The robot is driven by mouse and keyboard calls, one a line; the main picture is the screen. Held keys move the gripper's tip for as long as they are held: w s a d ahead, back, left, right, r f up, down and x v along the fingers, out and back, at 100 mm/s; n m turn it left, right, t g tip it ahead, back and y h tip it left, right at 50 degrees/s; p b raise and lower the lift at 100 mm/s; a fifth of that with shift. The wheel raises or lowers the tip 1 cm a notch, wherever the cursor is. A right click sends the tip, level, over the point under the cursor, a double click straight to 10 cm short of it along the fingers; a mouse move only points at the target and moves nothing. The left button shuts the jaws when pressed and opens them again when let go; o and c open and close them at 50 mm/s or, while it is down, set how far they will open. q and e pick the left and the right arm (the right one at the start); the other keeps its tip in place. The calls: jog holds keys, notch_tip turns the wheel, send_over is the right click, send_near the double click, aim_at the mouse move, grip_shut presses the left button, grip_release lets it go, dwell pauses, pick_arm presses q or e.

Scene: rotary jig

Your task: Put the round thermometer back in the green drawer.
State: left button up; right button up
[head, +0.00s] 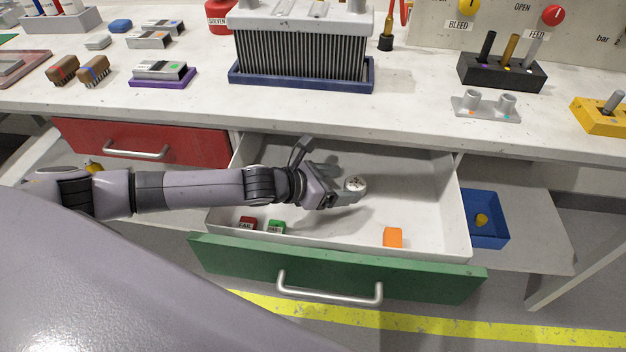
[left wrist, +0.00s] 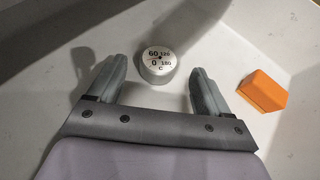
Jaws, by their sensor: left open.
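The green drawer (head: 335,270) is pulled open below the bench. The round thermometer (head: 355,184) is inside it, small and silver with a white face. In the left wrist view the thermometer (left wrist: 158,63) shows its dial numbers and sits on the drawer floor, just beyond and between my left fingertips. My left gripper (head: 345,194) reaches into the drawer from the left. It also shows in the left wrist view (left wrist: 160,75), with its two fingers apart and nothing held between them. My right gripper is not in view.
An orange block (head: 393,237), a red block (head: 247,223) and a green block (head: 276,227) lie near the drawer's front wall. A red drawer (head: 140,142) is at left. A blue bin (head: 487,218) is at right. The bench top (head: 400,110) overhangs the drawer's back.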

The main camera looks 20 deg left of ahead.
pick_arm(q)
jog(key=p+v, duration=0.1)
jog(key=v, duration=0.6)
jog(key=shift+a+r, duration=0.1)
jog(key=shift+a, duration=0.05)
jog(key=shift+s+a+r, duration=0.25)
jog(key=shift+s+a, duration=0.05)
jog(key=shift+s, duration=0.2)
